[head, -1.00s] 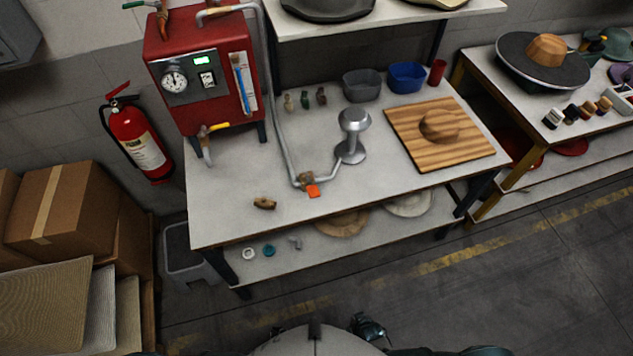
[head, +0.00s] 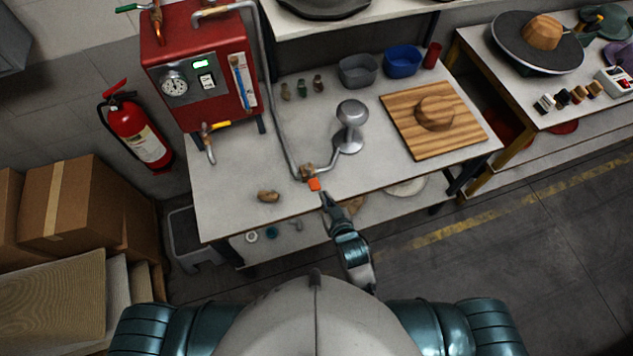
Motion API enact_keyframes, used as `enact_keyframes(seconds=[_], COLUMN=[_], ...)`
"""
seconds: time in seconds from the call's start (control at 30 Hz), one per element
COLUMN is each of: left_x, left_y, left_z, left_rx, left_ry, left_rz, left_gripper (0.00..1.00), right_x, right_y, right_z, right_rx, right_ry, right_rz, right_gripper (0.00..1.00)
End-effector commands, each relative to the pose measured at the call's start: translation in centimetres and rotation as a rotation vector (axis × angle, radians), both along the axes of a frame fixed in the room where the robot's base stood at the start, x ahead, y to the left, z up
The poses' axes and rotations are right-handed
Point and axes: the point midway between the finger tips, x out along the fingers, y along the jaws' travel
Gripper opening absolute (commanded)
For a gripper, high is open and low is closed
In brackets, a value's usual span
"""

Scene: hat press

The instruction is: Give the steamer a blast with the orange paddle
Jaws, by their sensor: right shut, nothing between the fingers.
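The orange paddle (head: 314,184) is on a brass valve (head: 307,172) low on the steam pipe, near the front of the worktable (head: 225,205). The grey metal steamer head (head: 351,113) stands on the table behind it, to the right. My right gripper (head: 323,196) is shut and empty, with its tips just in front of the paddle, close to it or touching; I cannot tell which. The red boiler (head: 205,62) with its gauge stands at the back left, and the pipe (head: 281,125) runs down from it. My left gripper is not in view.
A brown piece (head: 268,197) lies near the table's front edge. A striped wooden board (head: 460,138) with a hat block (head: 435,112) is at the right. Grey (head: 358,69) and blue (head: 403,61) bowls stand at the back. A fire extinguisher (head: 139,132) hangs left.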

Motion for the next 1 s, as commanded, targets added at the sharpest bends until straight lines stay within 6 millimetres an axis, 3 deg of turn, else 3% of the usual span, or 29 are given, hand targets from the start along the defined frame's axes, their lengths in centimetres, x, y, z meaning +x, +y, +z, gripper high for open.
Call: enact_keyframes(seconds=[0.33, 0.77, 1.0], left_x=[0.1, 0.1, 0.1], left_y=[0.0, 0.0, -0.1], left_z=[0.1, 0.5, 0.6], left_rx=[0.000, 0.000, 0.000], left_ry=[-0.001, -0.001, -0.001], left_rz=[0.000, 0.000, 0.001], left_gripper=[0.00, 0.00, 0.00], right_x=[1.2, 8.8, 8.3], right_y=[0.4, 2.9, 2.7], right_z=[-0.5, -3.8, -7.1], right_rx=[-0.001, -0.001, 0.000], right_ry=[0.001, 0.001, 0.004], right_rz=[0.000, 0.000, 0.000], right_gripper=[0.00, 0.00, 0.00])
